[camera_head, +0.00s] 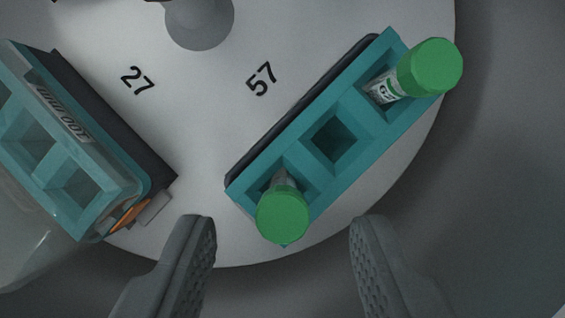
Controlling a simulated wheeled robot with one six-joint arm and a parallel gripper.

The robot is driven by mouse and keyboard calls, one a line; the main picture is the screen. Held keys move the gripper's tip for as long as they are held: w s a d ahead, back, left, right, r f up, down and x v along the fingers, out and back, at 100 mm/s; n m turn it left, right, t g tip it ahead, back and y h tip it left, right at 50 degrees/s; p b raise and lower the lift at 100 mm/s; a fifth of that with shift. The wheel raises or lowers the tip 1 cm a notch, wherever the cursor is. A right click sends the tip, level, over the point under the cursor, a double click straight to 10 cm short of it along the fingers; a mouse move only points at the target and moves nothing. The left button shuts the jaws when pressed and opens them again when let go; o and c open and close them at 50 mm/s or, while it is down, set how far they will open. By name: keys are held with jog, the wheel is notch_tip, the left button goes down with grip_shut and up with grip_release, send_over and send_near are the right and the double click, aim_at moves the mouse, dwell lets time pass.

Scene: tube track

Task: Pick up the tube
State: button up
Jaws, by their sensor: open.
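A tube with a green cap (282,216) stands in the near end slot of a teal rack (310,157). A second green-capped tube (430,67) stands tilted in the rack's far end slot, with part of its label showing. The middle slot between them is empty. The lower parts of both tubes are hidden in the rack. My gripper (282,240) is open and empty at the bottom of the view. The near cap appears between its two grey fingertips, apart from both. I cannot tell the height of the fingers over it.
The rack stands on a round white platform (215,130) marked 27 and 57. Another teal rack (75,190), with a clear part and a label, is at the left near my left finger. A grey post (199,25) rises at the top. The floor at right is clear.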

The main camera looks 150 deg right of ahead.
jog(key=x, duration=0.3)
jog(key=shift+w+a+f, duration=0.1)
jog(key=shift+w+f, duration=0.05)
jog(key=shift+f, duration=0.2)
jog(key=c, duration=0.8)
jog(key=shift+c, duration=0.2)
notch_tip(320, 180, up, 10)
jog(key=shift+r, duration=0.1)
notch_tip(320, 180, up, 5)
send_over(282, 227)
jog(key=shift+w+f, duration=0.1)
jog(key=shift+f, duration=0.1)
dwell(0.5)
jog(key=shift+a, duration=0.15)
